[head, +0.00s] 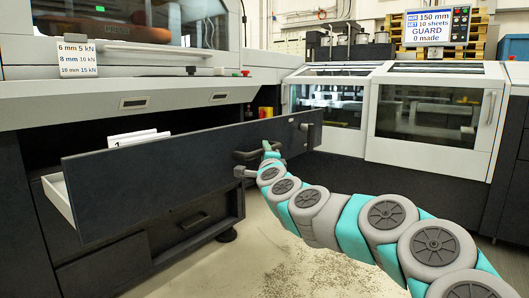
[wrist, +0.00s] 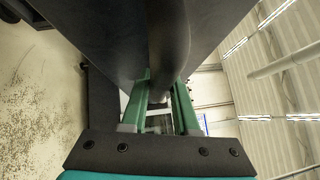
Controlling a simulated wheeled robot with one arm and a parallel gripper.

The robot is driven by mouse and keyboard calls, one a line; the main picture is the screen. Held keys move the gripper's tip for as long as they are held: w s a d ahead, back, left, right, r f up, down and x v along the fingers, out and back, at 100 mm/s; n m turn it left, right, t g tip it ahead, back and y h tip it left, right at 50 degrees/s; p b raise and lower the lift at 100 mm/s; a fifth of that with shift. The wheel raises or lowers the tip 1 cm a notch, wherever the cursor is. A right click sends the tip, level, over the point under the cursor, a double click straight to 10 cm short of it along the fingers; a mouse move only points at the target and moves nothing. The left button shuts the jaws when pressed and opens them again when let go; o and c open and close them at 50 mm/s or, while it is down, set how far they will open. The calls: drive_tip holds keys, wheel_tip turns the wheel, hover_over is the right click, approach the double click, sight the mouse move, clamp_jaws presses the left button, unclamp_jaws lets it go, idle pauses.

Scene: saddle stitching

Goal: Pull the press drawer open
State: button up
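The press drawer (head: 170,172) stands pulled out from the dark press cabinet, with its long dark front well clear of the body. Its pale side wall (head: 57,197) shows at the left. A dark bar handle (head: 246,155) sits on the front, and it fills the upper middle of the wrist view (wrist: 169,45). My gripper (head: 270,152) is at the handle. In the wrist view its green fingers (wrist: 161,92) lie on either side of the bar and appear closed on it. The exact finger contact is partly hidden.
White cards or dividers (head: 138,138) stick up inside the drawer. White-framed machines with windows (head: 430,115) stand at the back right. Bare speckled floor (head: 300,265) lies in front of the cabinet.

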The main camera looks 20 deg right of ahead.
drive_tip(key=o, duration=0.4)
drive_tip(key=shift+v, duration=3.9)
drive_tip(key=shift+a+r, duration=0.1)
